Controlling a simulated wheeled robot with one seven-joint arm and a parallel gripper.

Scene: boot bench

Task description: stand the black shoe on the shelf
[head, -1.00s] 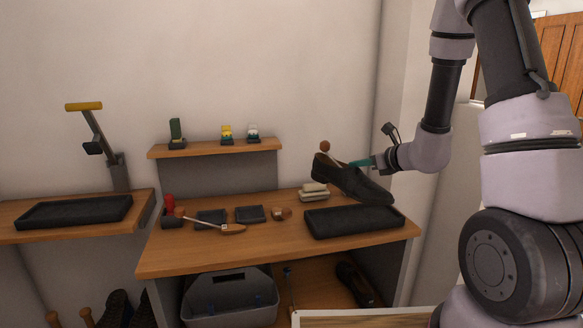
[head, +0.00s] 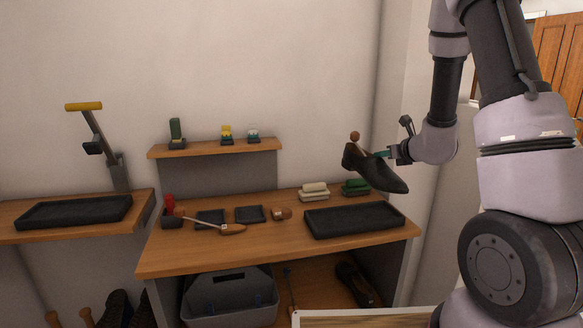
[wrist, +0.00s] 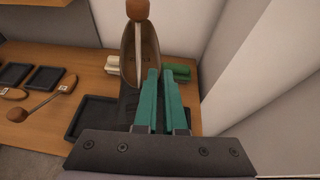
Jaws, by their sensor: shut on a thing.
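The black shoe (head: 380,173), with a wooden knob sticking up from its opening, hangs in the air above the right part of the bench, toe down to the right. My gripper (head: 377,155) is shut on the shoe's upper edge; in the wrist view its teal fingers (wrist: 161,78) pinch the side of the shoe's opening (wrist: 129,70). A raised wooden shelf (head: 205,149) at the back holds several small items. A lower wooden shelf (head: 318,290) under the bench holds another dark shoe (head: 354,284).
A black tray (head: 354,221) lies empty on the bench right, below the held shoe. A grey caddy (head: 230,299) stands underneath.

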